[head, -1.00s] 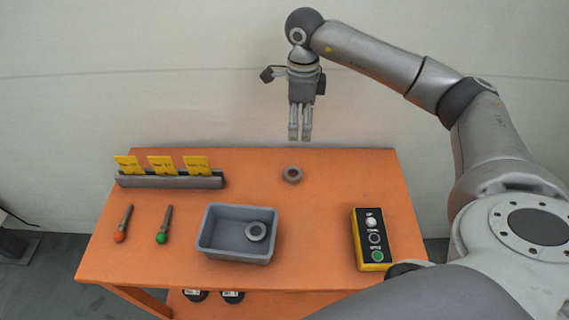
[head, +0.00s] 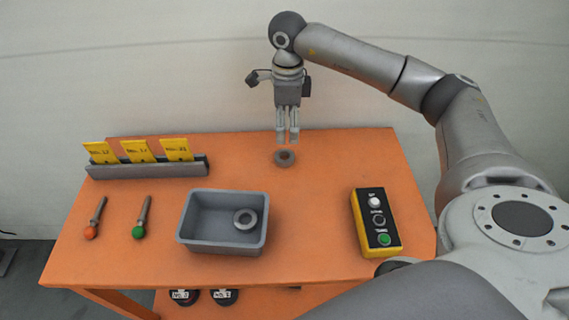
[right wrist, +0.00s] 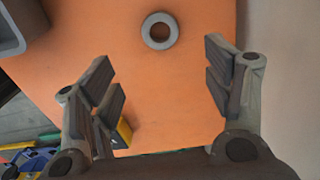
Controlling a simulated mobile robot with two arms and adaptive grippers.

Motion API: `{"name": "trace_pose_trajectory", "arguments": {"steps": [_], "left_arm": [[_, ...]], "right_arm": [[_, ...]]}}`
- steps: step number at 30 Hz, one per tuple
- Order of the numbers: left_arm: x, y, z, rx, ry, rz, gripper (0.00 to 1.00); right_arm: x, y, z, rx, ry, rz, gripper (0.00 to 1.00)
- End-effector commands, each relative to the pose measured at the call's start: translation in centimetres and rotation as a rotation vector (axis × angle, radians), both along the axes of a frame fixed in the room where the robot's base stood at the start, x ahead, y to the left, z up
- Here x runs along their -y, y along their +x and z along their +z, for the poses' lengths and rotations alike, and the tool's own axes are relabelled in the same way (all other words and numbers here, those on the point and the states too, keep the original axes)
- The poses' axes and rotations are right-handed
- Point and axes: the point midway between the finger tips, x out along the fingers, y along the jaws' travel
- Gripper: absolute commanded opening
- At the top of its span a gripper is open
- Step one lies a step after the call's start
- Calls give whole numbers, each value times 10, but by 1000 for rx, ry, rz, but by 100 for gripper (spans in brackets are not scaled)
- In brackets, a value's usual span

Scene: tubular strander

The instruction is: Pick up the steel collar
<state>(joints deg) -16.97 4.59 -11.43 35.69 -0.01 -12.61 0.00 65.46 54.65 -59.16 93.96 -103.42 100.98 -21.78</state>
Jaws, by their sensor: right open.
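A grey steel collar (head: 285,158), a ring with a hole, lies flat on the orange table near its back edge. It also shows in the right wrist view (right wrist: 160,30), beyond the fingers and apart from them. My right gripper (head: 288,140) points down just above and behind this collar in the head view; its fingers (right wrist: 165,85) are apart and empty. A second grey collar (head: 245,219) lies inside the grey bin (head: 200,243). My left gripper is not in view.
The orange table (head: 320,230) has free room between bin and control box. A yellow-black button box (head: 376,222) stands at the right. A rack with yellow cards (head: 147,168) and two tools, orange-tipped (head: 95,218) and green-tipped (head: 141,218), are at the left.

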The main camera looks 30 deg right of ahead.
Motion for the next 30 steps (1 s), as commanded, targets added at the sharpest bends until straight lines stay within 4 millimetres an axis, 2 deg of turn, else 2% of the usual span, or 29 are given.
{"name": "trace_pose_trajectory", "arguments": {"steps": [7,16,22,26,30], "left_arm": [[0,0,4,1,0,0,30],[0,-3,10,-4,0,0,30],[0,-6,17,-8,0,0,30],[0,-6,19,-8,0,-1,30],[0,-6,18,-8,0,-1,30]], "right_arm": [[0,-1,-37,-5,0,0,74],[-2,1,-64,-4,-1,0,74],[-4,4,-94,-4,-1,0,74],[-5,4,-105,-3,-1,1,74],[-5,5,-107,-1,1,1,74]]}}
